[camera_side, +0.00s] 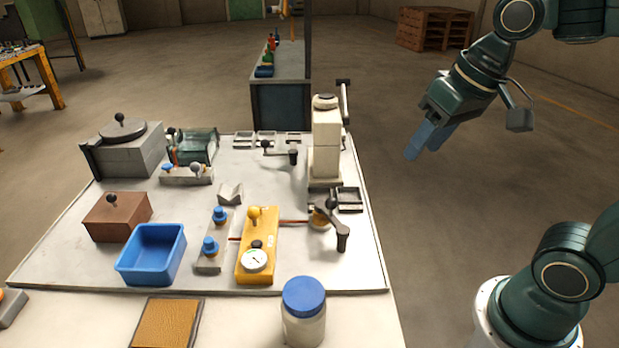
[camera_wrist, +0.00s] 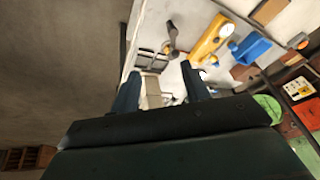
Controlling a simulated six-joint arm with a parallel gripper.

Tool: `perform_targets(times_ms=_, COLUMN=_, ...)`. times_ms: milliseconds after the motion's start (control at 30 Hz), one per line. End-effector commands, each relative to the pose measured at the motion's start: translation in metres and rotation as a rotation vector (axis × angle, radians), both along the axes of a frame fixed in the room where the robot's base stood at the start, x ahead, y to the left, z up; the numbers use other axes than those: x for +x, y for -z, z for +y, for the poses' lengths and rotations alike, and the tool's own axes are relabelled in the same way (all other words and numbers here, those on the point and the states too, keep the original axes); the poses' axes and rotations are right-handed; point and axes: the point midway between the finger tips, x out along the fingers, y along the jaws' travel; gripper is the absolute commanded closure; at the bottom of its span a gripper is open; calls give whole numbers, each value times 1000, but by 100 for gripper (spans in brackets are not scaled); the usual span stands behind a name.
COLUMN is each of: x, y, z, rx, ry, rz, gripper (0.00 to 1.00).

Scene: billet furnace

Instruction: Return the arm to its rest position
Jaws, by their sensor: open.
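My gripper (camera_side: 430,138) is at the upper right in the side view, raised in the air beyond the right edge of the worktable (camera_side: 362,270). Its blue fingers point down and to the left, with nothing between them. In the wrist view my gripper (camera_wrist: 160,92) shows two dark blue fingers spread apart. The white press-like column (camera_wrist: 153,90) on the table appears behind the gap between them, at a distance. My gripper touches nothing.
The table carries a blue bin (camera_side: 178,245), a yellow block with a gauge (camera_side: 257,240), a brown box (camera_side: 118,216), a grey furnace-like box (camera_side: 130,152) and a blue-lidded jar (camera_side: 303,325). The floor right of the table is clear; pallets (camera_side: 435,29) stand far back.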

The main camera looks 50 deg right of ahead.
Motion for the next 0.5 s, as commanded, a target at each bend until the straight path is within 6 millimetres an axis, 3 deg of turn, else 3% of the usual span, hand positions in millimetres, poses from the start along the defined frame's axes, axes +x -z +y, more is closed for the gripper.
perform_targets(times_ms=200, x=-38, y=6, z=-5, rx=-66, ry=-81, rz=-77, gripper=54)
perform_targets(times_ms=500, x=-60, y=15, z=-10, rx=-116, ry=-135, rz=-124, gripper=54)
